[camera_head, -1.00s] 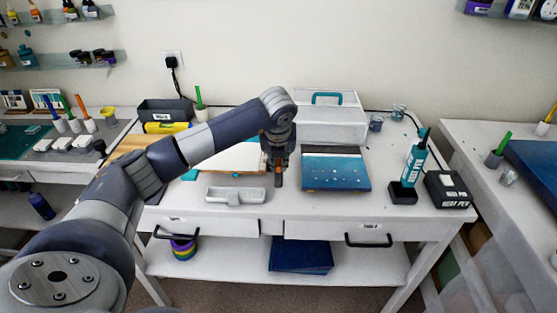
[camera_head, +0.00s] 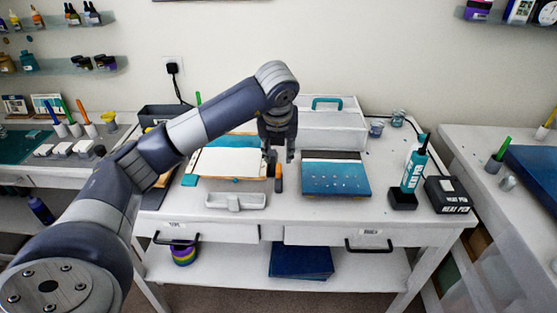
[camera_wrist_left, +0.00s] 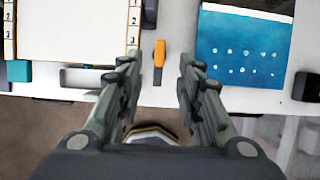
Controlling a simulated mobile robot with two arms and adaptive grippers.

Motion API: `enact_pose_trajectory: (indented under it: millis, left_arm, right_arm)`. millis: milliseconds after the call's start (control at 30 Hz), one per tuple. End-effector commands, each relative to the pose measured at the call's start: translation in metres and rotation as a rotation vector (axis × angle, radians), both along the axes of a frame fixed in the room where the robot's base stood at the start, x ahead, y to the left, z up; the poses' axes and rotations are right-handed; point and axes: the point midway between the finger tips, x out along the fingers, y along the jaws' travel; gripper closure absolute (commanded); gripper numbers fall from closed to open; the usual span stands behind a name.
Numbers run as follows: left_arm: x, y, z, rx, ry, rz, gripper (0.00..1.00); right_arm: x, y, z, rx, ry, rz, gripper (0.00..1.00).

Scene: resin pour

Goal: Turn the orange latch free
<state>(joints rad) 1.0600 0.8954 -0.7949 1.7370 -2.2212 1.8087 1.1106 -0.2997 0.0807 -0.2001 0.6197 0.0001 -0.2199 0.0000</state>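The orange latch (camera_head: 278,170) is a small upright piece on the white table, between the white board and the blue panel. In the left wrist view the orange latch (camera_wrist_left: 159,52) points away from me, with a dark grey end nearest me. My left gripper (camera_head: 280,156) hangs pointing down just above and behind it in the head view. Its fingers are spread apart and empty. In the left wrist view the latch lies between the open left gripper's fingertips (camera_wrist_left: 160,62), apart from both. My right gripper is not in view.
A white board (camera_head: 229,160) with wooden, numbered edges lies left of the latch. A blue speckled panel (camera_head: 336,178) lies right of it. A grey tray (camera_head: 235,201) sits in front. A teal bottle (camera_head: 413,170) and a black box (camera_head: 447,195) stand at the right.

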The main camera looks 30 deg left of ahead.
Motion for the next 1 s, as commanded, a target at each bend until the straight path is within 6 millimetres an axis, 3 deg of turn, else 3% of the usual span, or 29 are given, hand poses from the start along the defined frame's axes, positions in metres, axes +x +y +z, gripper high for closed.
enact_pose_trajectory:
  millis: [100, 300, 867, 1000]
  left_arm:
    - [-0.006, -0.004, 0.02, 0.0, -0.003, -0.002, 0.67]
    - [-0.012, -0.008, 0.034, -0.001, 0.001, 0.0, 0.67]
    - [-0.012, -0.009, 0.034, -0.002, 0.001, -0.003, 0.67]
    - [-0.009, -0.033, 0.023, -0.059, -0.003, -0.076, 0.67]
  right_arm:
    - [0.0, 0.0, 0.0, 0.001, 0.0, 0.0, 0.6]
    - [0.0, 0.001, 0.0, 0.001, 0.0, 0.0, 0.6]
    - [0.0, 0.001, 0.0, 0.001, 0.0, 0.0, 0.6]
    - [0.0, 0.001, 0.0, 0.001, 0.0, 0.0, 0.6]
